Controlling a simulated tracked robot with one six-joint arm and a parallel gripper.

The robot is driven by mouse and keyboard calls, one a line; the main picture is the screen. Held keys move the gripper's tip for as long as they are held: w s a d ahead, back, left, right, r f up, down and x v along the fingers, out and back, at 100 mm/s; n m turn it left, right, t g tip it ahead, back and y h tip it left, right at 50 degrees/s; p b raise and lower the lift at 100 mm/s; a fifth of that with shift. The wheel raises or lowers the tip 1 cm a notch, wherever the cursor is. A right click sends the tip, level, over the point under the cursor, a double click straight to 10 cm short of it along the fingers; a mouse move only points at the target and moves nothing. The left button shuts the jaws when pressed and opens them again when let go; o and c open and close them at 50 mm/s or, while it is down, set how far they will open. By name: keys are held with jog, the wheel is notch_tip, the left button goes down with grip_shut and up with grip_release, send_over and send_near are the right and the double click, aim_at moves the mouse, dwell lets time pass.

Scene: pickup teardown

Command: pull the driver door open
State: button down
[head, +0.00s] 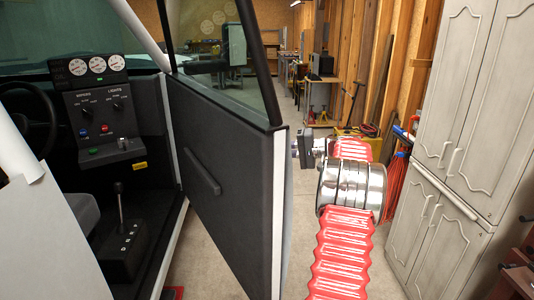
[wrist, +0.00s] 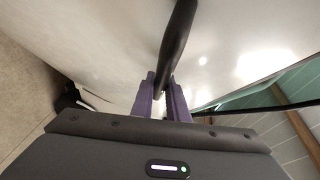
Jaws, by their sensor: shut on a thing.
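The driver door (head: 225,130) stands swung out from the cab in the head view, its dark inner panel and window frame facing me. A gap shows between it and the cab opening. In the wrist view its white outer skin (wrist: 235,45) fills most of the picture. My gripper (wrist: 163,88) has its two purple fingers shut on the black outer door handle (wrist: 178,42). In the head view my gripper (head: 303,150) is at the door's outer side, by its free edge, and the door hides the handle.
The cab interior shows a control panel (head: 100,110) and a shift lever (head: 119,205). Pale cabinets (head: 440,150) stand to the right of my arm. Concrete floor (head: 300,215) is bare beside the door. A workbench (head: 325,85) and shelves stand farther back.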

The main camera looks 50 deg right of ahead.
jog(key=shift+s+d, duration=0.2)
jog(key=shift+s, duration=0.2)
jog(key=c, duration=2.1)
grip_release()
jog(key=shift+s, duration=0.1)
jog(key=o, duration=0.4)
jog(key=shift+c, duration=0.2)
jog(key=v, duration=1.3)
jog(key=shift+s+d, duration=0.15)
jog(key=shift+d, duration=0.05)
